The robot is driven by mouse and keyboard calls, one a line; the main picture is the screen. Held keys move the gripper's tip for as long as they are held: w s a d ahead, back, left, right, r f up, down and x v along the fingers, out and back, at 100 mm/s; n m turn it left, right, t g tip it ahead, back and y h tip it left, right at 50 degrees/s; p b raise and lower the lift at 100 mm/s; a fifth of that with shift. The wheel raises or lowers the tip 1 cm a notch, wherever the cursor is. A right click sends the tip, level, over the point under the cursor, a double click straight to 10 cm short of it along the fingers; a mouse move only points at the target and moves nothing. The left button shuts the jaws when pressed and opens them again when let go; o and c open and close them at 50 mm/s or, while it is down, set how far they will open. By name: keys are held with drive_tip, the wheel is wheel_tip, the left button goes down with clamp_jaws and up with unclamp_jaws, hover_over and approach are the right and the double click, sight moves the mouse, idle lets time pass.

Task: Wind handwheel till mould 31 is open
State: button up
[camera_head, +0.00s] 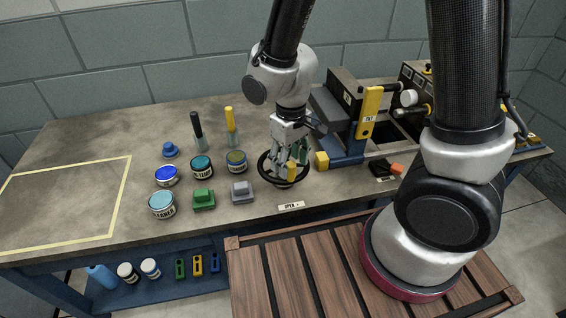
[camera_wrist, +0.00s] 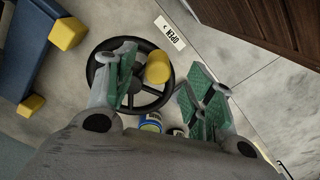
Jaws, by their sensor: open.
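The black handwheel (camera_head: 283,185) lies flat on the bench with a yellow knob (camera_head: 292,172) on its rim. It also shows in the wrist view (camera_wrist: 92,82), where its yellow knob (camera_wrist: 157,68) stands at upper right. My gripper (camera_head: 293,158) is above the wheel, fingers pointing down and apart. In the wrist view my gripper (camera_wrist: 163,88) has one finger over the wheel and one outside its rim, with the knob between and slightly above. Contact with the knob cannot be told. The mould press (camera_head: 345,97) stands behind, right of the wheel; its number is not readable.
A label reading OPEN with an arrow (camera_head: 291,206) is before the wheel. A yellow labelled lever (camera_head: 369,112) stands on the press. A yellow-outlined area (camera_head: 65,200) is clear.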

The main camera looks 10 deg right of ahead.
drive_tip(key=shift+r, duration=2.9)
drive_tip(key=s+d+r+m+t, duration=0.2)
drive_tip(key=s+d+r+m, duration=0.1)
drive_tip(key=d+r, duration=0.6)
drive_tip(key=s+d+r+m+t, duration=0.2)
drive_tip(key=s+d+r, duration=0.4)
drive_tip(key=d+r, duration=0.4)
drive_tip(key=d+m, duration=0.1)
drive_tip(key=d, duration=0.2)
drive_tip(key=shift+s, duration=0.15)
